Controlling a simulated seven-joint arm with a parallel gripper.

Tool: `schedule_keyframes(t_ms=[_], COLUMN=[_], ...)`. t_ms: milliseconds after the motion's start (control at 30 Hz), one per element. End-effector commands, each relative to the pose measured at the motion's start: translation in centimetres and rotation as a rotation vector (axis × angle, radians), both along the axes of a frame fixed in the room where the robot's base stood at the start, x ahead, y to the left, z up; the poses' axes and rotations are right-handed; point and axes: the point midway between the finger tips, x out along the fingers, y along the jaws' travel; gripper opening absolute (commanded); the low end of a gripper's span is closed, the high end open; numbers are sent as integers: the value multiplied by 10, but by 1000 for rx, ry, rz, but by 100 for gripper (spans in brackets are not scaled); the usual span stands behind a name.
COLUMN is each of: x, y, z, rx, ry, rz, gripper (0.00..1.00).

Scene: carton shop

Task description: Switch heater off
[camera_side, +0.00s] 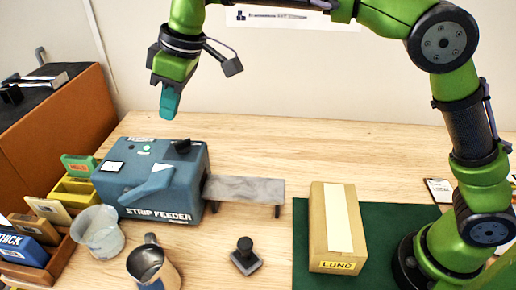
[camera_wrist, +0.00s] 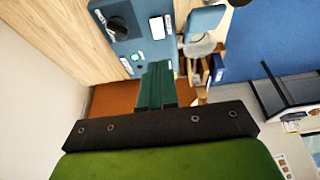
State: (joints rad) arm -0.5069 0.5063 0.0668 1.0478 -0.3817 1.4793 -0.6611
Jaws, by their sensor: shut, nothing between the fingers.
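The blue strip feeder (camera_side: 190,185) stands on the wooden bench at left. Its top carries a black knob (camera_side: 182,146), small green-and-white controls (camera_side: 145,150) and a white panel (camera_side: 113,166). In the wrist view the feeder (camera_wrist: 130,12) shows the knob (camera_wrist: 117,28), a bright green-white spot (camera_wrist: 136,57) and the white panel (camera_wrist: 157,27). I cannot read which control belongs to the heater. My gripper (camera_side: 168,114) is shut and empty, with teal fingers pointing down above the feeder's back edge, apart from it. In the wrist view the fingertips (camera_wrist: 157,66) hide part of the feeder.
A blue lever (camera_side: 150,186) lies on the feeder's front. A grey chute (camera_side: 245,190) extends right. A glass jar (camera_side: 98,232), metal jug (camera_side: 150,266), black stamp (camera_side: 245,256) and carton (camera_side: 333,235) stand in front. Card boxes (camera_side: 75,188) are at left. The bench behind is clear.

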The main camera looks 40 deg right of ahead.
Motion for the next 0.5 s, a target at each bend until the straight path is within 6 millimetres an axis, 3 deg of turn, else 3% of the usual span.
schedule_keyframes(t_ms=[500], x=[6], y=[7], z=[4], rx=[-1], ry=[2], rz=[1], gripper=[0])
